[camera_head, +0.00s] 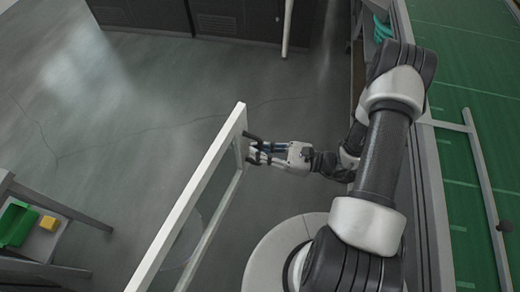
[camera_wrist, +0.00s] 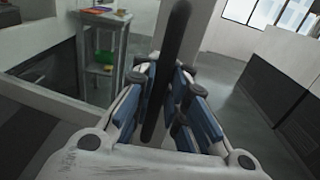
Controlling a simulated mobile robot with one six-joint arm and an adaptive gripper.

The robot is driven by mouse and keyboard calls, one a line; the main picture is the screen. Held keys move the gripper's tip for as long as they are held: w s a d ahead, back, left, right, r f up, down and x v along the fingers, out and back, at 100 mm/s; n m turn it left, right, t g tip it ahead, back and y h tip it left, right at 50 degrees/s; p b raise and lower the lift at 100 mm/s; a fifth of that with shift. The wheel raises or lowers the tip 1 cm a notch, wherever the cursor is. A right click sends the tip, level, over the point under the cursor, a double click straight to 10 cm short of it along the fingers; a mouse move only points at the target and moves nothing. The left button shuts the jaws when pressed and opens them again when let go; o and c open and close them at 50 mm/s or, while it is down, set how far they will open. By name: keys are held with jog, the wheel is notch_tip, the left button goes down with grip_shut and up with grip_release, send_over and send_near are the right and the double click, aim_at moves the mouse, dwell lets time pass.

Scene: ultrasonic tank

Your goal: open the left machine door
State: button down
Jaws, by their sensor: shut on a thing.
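The machine door (camera_head: 190,196) is a white-framed glass panel. In the head view it stands out over the grey floor, swung away from the machine side at the right. Its dark handle (camera_head: 249,136) is on the face toward my arm, near the far end. My gripper (camera_head: 262,153) is shut on this handle. In the wrist view the handle (camera_wrist: 172,60) is a long dark bar running between the blue-padded fingers of my gripper (camera_wrist: 160,95). The fingers hide part of the handle in the head view.
A grey side table (camera_head: 62,206) with a green bin (camera_head: 17,222) and a yellow block (camera_head: 48,223) stands at the left. Dark cabinets (camera_head: 150,14) line the back. A green surface (camera_head: 450,30) lies at the right. Open floor lies beyond the door.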

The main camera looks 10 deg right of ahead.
jog(key=shift+w+r, duration=0.1)
jog(key=shift+w, duration=0.05)
jog(key=c, duration=1.6)
grip_release()
jog(key=shift+c, duration=0.2)
jog(key=v, duration=1.2)
